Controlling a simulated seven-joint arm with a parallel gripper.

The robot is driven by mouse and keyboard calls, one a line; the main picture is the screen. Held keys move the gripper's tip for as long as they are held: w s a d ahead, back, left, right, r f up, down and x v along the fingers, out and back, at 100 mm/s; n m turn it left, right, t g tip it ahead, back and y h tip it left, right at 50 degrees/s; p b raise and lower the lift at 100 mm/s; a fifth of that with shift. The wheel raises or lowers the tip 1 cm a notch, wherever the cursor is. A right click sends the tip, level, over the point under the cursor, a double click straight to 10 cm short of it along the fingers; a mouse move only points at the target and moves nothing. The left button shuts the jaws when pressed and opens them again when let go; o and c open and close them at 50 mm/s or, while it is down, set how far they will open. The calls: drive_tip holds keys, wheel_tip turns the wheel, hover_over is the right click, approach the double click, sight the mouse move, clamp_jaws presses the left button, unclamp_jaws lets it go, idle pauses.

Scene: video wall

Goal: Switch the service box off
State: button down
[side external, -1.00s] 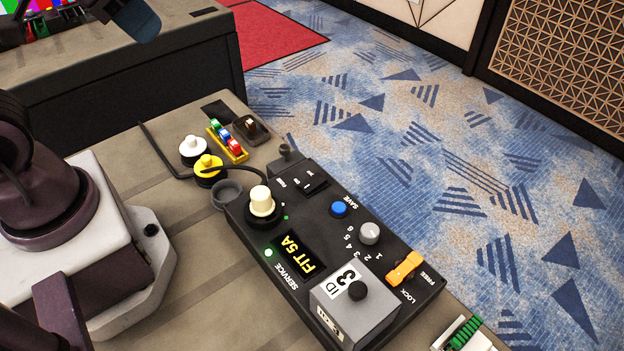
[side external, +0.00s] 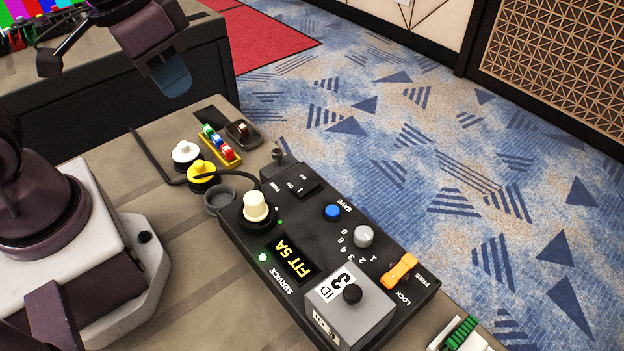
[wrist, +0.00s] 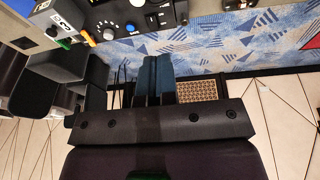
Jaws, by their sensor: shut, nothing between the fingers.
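The panel also shows at the top of the wrist view (wrist: 120,14). My gripper (side external: 172,78) is up and to the left of the box, well apart from it, in the side view. Its blue fingers are together and empty in the wrist view (wrist: 158,72).
On the panel are a blue SAVE button (side external: 332,212), a grey dial (side external: 363,236), an orange lever (side external: 399,271) and a grey ID 3 block (side external: 350,310). White (side external: 186,153) and yellow (side external: 204,170) knobs and a cable stand beyond. Patterned carpet lies right of the table.

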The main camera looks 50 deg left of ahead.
drive_tip(key=w+d+f+n+h, duration=0.1)
drive_tip(key=w+d+f+n, duration=0.5)
drive_tip(key=f, duration=0.3)
drive_tip(key=n+t+y, duration=0.3)
drive_tip(key=n+t, duration=0.5)
drive_tip(key=n, duration=1.5)
hover_over(312, 185)
drive_tip(key=s, duration=0.2)
drive_tip(key=f, duration=0.3)
drive_tip(key=shift+w+f, duration=0.2)
drive_tip(key=shift+f, duration=0.05)
drive_tip(key=shift+f, duration=0.15)
drive_tip(key=shift+w+f, duration=0.25)
drive_tip(key=shift+f, duration=1.15)
drive_tip(key=shift+w+f, duration=0.2)
drive_tip(key=shift+f, duration=1.2)
drive_tip(key=shift+w+f, duration=0.25)
drive_tip(key=shift+f, duration=1.15)
drive_tip(key=shift+f, duration=0.1)
drive_tip(key=shift+f, duration=0.35)
